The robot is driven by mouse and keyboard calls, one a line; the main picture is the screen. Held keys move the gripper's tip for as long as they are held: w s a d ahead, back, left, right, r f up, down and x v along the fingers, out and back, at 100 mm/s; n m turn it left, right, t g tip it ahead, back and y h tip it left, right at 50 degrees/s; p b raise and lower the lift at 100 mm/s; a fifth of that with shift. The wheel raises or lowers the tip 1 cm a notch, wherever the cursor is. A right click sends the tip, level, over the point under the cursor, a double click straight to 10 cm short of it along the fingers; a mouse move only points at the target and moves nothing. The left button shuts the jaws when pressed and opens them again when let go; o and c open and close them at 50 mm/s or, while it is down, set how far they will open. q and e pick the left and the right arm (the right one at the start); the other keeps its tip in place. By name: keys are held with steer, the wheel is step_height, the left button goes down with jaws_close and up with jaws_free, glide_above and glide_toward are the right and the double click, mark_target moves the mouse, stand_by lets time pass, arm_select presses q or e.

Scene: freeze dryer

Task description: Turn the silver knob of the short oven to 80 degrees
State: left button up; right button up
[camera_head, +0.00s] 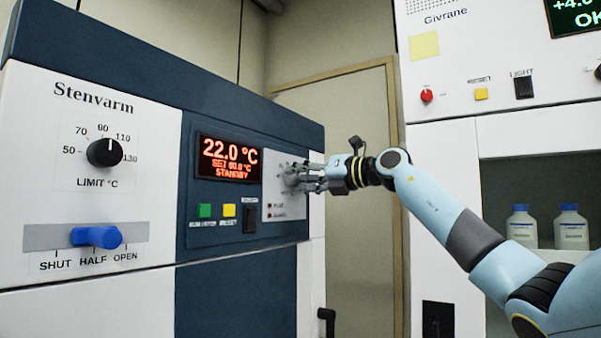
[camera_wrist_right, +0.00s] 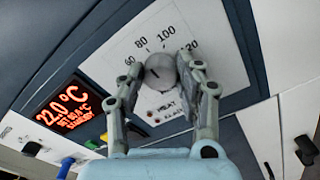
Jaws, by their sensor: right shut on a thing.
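The short oven (camera_head: 90,200), marked Stenvarm, fills the left of the head view. Its silver knob (camera_wrist_right: 160,72) shows in the wrist view on a pale plate with a scale of 60, 80, 100 and 120. My right gripper (camera_wrist_right: 161,74) is shut on the knob, one finger on each side. In the head view the gripper (camera_head: 308,178) reaches the panel from the right and partly hides the knob. A short dark mark shows on the knob's face; its exact setting cannot be told. My left gripper is not in view.
The oven display (camera_head: 228,158) reads 22.0 °C and STANDBY; its set line is blurred. A black limit knob (camera_head: 104,152) and a blue slider (camera_head: 97,237) sit left. Green (camera_head: 204,211) and yellow (camera_head: 229,210) buttons sit below the display. Another machine (camera_head: 440,160) stands right.

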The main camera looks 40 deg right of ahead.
stand_by(0.4)
steer(key=o, duration=1.1)
steer(key=shift+o, duration=0.2)
steer(key=v, duration=0.7)
steer(key=shift+s, duration=0.25)
steer(key=shift+d, duration=0.1)
steer(key=shift+f, duration=0.1)
